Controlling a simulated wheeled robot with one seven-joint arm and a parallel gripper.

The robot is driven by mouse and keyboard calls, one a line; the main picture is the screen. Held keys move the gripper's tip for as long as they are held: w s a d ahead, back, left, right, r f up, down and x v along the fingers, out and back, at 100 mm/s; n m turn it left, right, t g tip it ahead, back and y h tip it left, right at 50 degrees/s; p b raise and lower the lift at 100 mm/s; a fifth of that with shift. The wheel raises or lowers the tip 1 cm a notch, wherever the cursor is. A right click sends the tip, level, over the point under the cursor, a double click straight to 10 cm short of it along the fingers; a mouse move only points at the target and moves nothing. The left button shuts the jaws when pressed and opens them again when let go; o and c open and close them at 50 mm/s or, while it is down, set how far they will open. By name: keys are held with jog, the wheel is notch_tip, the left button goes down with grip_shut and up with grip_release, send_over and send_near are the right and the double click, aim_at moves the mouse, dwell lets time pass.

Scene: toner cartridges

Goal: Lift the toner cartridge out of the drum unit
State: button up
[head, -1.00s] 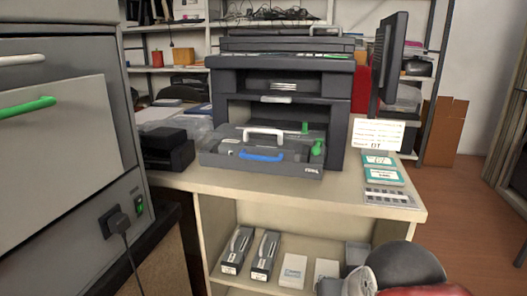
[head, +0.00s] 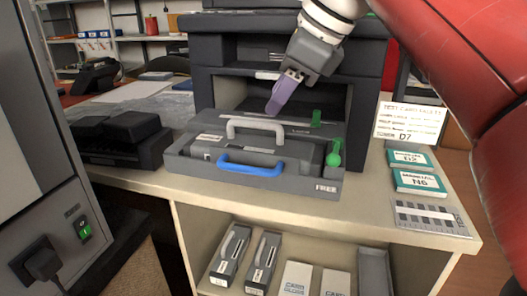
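The drum unit (head: 316,182) is a dark grey tray sitting at the front of the open printer on the table. The toner cartridge (head: 205,151) lies in it. A light grey handle (head: 255,127) arches at the back, and a blue handle (head: 250,167) arches at the front. A green lever (head: 334,155) stands at the right end. My gripper (head: 272,110) hangs above and behind the grey handle, with purple fingers pointing down to the left. It appears apart from the handles. The fingers overlap from this side, so their opening is hidden.
The dark printer (head: 362,125) rises behind the drum unit. Black devices (head: 115,138) stand at left; a sign (head: 408,122) and small boxes (head: 418,182) are at right. A grey cabinet (head: 35,130) bounds the left. Cartridge boxes (head: 230,254) lie on the shelf below.

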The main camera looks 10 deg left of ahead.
aim_at(256, 122)
jog(key=x, duration=0.3)
jog(key=b+x, duration=0.1)
jog(key=x, duration=0.3)
jog(key=shift+s+a+r+b, duration=0.2)
jog(key=shift+a+b, duration=0.1)
jog(key=shift+a, duration=0.05)
grip_shut()
jog(key=shift+r, duration=0.1)
dwell(0.9)
